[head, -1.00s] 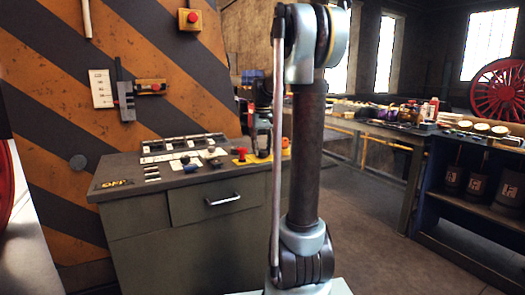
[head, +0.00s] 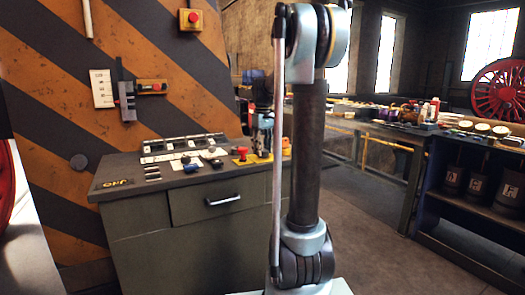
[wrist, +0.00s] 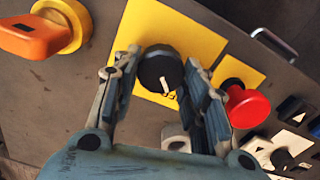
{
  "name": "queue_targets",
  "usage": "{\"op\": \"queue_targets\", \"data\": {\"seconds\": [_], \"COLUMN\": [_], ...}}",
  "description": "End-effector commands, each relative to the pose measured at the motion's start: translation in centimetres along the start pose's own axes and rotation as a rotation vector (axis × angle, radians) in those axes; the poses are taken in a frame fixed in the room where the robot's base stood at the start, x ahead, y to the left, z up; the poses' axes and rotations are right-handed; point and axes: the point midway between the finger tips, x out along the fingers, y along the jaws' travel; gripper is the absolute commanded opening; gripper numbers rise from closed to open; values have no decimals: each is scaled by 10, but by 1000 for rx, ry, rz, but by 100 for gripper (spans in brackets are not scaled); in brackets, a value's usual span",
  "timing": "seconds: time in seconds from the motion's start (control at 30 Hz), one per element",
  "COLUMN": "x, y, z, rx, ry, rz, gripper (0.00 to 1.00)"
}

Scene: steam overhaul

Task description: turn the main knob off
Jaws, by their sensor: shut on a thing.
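The main knob (wrist: 158,70) is a round black knob with a white pointer line, on a yellow plate (wrist: 185,30) in the wrist view. Its pointer points down in the picture, toward dark lettering that is partly hidden by a finger. My gripper (wrist: 160,62) is shut on the knob, with one finger on each side. In the head view my gripper (head: 264,140) is low over the right end of the grey console (head: 225,202). I cannot make out the knob there.
A red push button (wrist: 246,105) sits close to the right finger, and an orange handle (wrist: 30,38) on a yellow base is at upper left. A workbench (head: 400,132) stands to the right.

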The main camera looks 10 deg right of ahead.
Motion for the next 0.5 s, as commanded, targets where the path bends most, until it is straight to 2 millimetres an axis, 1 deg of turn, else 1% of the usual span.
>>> {"op": "queue_targets", "data": {"seconds": [0.17,0.2,0.27,0.3,0.5], "x": [0,0,0,0,0], "y": [2,2,2,2,1], "z": [0,0,0,0,0], "rx": [1,2,2,2,2], "ry": [1,1,0,0,0], "rz": [3,3,3,3,2], "gripper": [17,43,56,61,61]}}
